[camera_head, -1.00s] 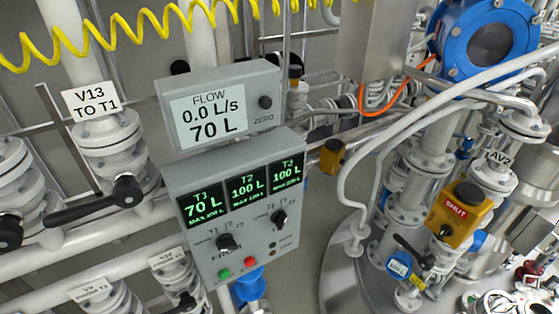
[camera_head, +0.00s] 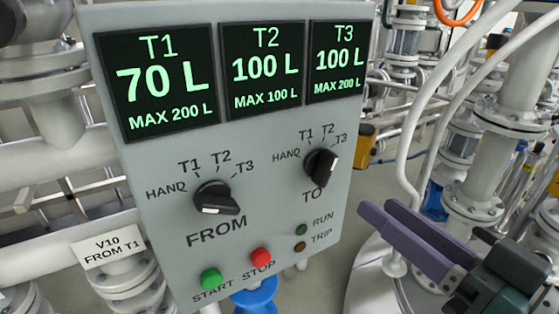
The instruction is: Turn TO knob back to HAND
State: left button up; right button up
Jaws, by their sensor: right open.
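The TO knob (camera_head: 321,166) is a black rotary knob on the right of the grey control panel (camera_head: 270,205). Its labels HAND, T1, T2 and T3 fan out above and to its left. My left gripper is not in view.
The FROM knob (camera_head: 215,199) is left of the TO knob. A green START button (camera_head: 211,279) and a red STOP button (camera_head: 261,257) sit below. T1 reads 70 L, T2 and T3 100 L. White pipes (camera_head: 455,100) stand at the right.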

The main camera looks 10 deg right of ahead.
aim_at(332, 170)
jog(key=x, duration=0.9)
jog(key=shift+w+a, duration=0.1)
jog(key=shift+w, duration=0.2)
grip_shut()
